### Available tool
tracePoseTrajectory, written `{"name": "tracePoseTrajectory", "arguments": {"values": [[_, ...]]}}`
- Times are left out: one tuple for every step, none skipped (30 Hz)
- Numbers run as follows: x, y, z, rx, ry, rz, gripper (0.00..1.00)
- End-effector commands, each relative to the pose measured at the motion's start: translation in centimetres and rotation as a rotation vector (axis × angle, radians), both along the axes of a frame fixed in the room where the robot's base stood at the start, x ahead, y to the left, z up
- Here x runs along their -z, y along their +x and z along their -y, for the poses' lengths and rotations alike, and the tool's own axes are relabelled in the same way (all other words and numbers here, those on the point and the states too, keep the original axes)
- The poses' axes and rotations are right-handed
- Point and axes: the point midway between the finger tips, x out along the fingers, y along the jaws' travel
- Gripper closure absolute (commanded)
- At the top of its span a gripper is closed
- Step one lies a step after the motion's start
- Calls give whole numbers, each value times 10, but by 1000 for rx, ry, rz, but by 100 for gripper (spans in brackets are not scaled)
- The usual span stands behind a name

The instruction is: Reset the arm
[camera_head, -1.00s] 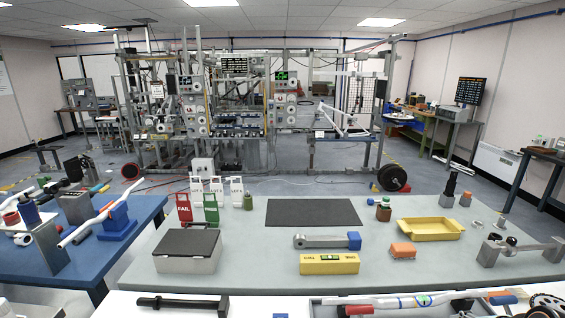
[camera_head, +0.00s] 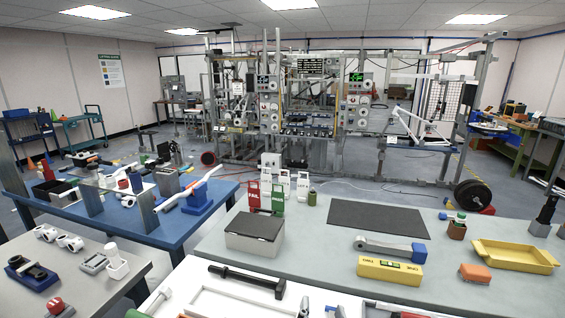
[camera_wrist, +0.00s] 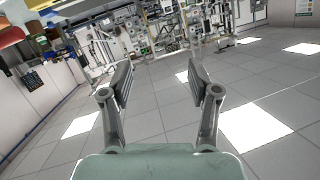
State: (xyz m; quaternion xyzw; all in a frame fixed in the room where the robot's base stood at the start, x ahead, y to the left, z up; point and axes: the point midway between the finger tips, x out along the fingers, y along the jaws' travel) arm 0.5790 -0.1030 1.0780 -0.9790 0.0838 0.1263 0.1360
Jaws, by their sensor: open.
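My gripper (camera_wrist: 160,88) shows in the wrist view with its two grey fingers spread apart and nothing between them. The wrist view is turned over: the grey tiled ceiling with bright light panels fills the lower part, and the test rigs hang along the top. The gripper is not visible in the head view, so its place relative to the benches cannot be told.
A grey-green bench (camera_head: 330,270) holds a black mat (camera_head: 380,217), a lidded grey box (camera_head: 255,233), a yellow tray (camera_head: 514,257) and a yellow level block (camera_head: 391,272). A blue bench (camera_head: 150,238) stands left. Open floor (camera_head: 345,185) lies before the test rigs (camera_head: 300,110).

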Motion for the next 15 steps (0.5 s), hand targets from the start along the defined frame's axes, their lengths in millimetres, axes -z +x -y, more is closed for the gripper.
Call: {"name": "tracePoseTrajectory", "arguments": {"values": [[-11, -10, -37, -63, -75, 48, 39], [-19, -17, -55, -95, -121, 81, 39], [-30, -27, -79, -136, -182, 123, 39], [-37, -36, -96, -165, -226, 157, 39], [-45, -46, -112, -191, -269, 191, 39], [-21, -61, -108, -194, -269, 118, 39], [-2, -74, -106, -198, -262, 56, 39], [14, -87, -106, -205, -255, -2, 39], [34, -106, -105, -214, -247, -74, 39], [49, -121, -105, -220, -241, -129, 39], [63, -136, -105, -228, -235, -184, 39], [44, -144, -105, -231, -232, -212, 39], [19, -141, -105, -230, -232, -204, 39], [4, -140, -105, -228, -232, -203, 39], [-14, -140, -105, -228, -231, -203, 39]]}}
